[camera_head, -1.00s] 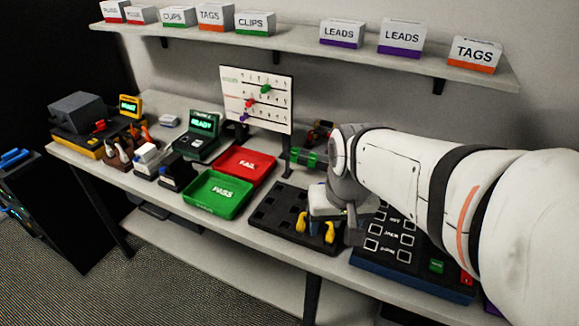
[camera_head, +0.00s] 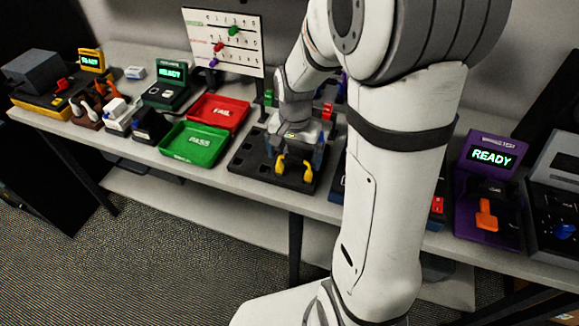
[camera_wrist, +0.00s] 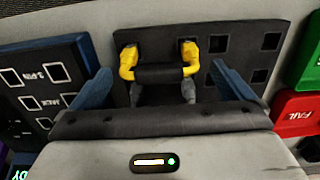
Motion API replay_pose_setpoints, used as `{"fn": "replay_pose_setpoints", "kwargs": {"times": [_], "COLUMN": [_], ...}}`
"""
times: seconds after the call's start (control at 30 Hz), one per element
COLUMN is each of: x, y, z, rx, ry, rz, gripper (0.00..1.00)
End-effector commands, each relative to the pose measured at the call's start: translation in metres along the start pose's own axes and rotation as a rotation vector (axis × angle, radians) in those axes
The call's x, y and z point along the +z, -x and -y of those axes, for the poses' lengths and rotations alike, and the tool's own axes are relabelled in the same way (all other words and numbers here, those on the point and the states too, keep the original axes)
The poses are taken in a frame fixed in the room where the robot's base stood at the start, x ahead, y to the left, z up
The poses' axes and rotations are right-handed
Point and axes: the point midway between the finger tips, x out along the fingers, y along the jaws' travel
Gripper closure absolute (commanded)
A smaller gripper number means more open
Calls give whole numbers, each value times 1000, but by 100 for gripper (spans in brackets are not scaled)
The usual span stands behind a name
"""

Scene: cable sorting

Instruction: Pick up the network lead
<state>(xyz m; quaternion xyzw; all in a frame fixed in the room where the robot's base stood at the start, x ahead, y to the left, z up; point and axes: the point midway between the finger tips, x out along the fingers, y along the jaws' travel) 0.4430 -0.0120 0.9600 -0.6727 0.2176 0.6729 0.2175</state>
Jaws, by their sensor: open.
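A lead with yellow ends and a black middle (camera_wrist: 160,74) sits at the black slotted tray (camera_wrist: 215,47); no label shows that it is the network lead. In the head view its yellow ends (camera_head: 280,165) show at the front of the tray (camera_head: 245,164), below my gripper (camera_head: 296,154). In the wrist view my gripper (camera_wrist: 160,76) is open, with one blue finger on each side of the lead. A clear gap shows between the lead and each finger. Grey parts hang below the yellow ends. Finger depth relative to the lead is hard to tell.
The green PASS tray (camera_head: 195,144) and red FAIL tray (camera_head: 217,112) lie left of the slotted tray. A dark panel with labelled square sockets (camera_wrist: 40,85) stands close on its other side. A purple READY station (camera_head: 490,160) stands farther right. Several tray slots are empty.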

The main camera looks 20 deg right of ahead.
Motion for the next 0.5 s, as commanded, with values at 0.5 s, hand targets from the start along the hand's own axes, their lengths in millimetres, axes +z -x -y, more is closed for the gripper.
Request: {"fn": "replay_pose_setpoints", "kwargs": {"times": [0.5], "x": [1], "y": [-28], "z": [-1], "rx": [-1], "ry": [0], "rz": [-1], "gripper": [3]}}
